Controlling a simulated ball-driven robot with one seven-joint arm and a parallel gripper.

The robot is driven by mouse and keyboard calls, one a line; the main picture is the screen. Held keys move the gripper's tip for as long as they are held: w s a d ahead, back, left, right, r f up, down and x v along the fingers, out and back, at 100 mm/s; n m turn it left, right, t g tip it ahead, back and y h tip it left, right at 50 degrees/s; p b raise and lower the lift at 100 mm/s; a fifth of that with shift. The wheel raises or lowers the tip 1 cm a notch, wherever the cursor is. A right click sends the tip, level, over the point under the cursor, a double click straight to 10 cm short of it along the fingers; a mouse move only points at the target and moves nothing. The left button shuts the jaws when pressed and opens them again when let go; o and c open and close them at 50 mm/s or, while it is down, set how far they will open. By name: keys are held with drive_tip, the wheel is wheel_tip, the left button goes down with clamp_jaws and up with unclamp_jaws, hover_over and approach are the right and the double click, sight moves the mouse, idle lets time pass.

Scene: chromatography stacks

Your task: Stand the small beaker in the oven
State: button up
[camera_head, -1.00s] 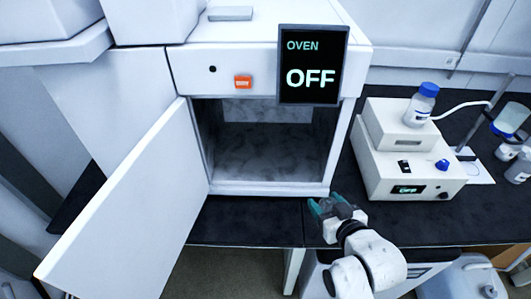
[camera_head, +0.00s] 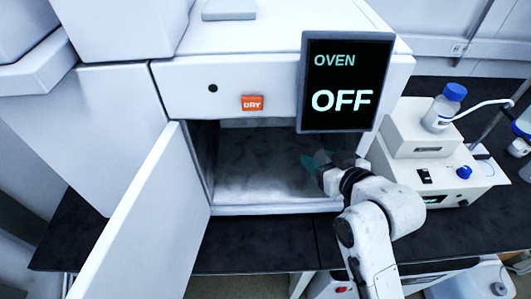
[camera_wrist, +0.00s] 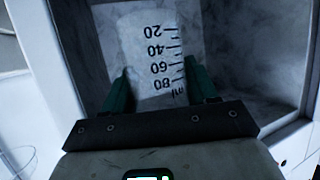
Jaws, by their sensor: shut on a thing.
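The oven (camera_head: 190,92) stands on the bench with its door (camera_head: 145,225) swung open to the left. Its display reads OFF. My gripper (camera_head: 314,162) is inside the mouth of the oven at the right, above its floor. In the wrist view, my gripper (camera_wrist: 158,85) has its green fingers on both sides of the small beaker (camera_wrist: 145,48), a clear vessel with marks from 20 to 80 ml. The beaker appears faint against the oven interior. In the head view it is hardly distinguishable near the fingers.
An orange DRY button (camera_head: 252,103) is on the oven front. Right of the oven is a white instrument (camera_head: 440,180) with a blue-capped bottle (camera_head: 445,108) on it. The visible oven floor (camera_head: 255,180) left of my gripper is clear.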

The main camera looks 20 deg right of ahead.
drive_tip(key=w+a+f, duration=0.2)
drive_tip(key=w+f, duration=0.1)
drive_tip(key=w, duration=0.1)
drive_tip(key=w+a+f, duration=0.2)
drive_tip(key=w+f, duration=0.1)
drive_tip(key=w, duration=0.1)
drive_tip(key=w+a+f+p, duration=0.1)
drive_tip(key=w+a+f, duration=0.2)
drive_tip(key=w, duration=0.1)
drive_tip(key=shift+w+f, duration=0.2)
drive_tip(key=shift+f, duration=0.05)
drive_tip(key=shift+w+f+p, duration=0.1)
drive_tip(key=shift+f+p, duration=0.3)
drive_tip(key=shift+f, duration=1.3)
drive_tip(key=shift+f, duration=0.1)
drive_tip(key=o, duration=1.1)
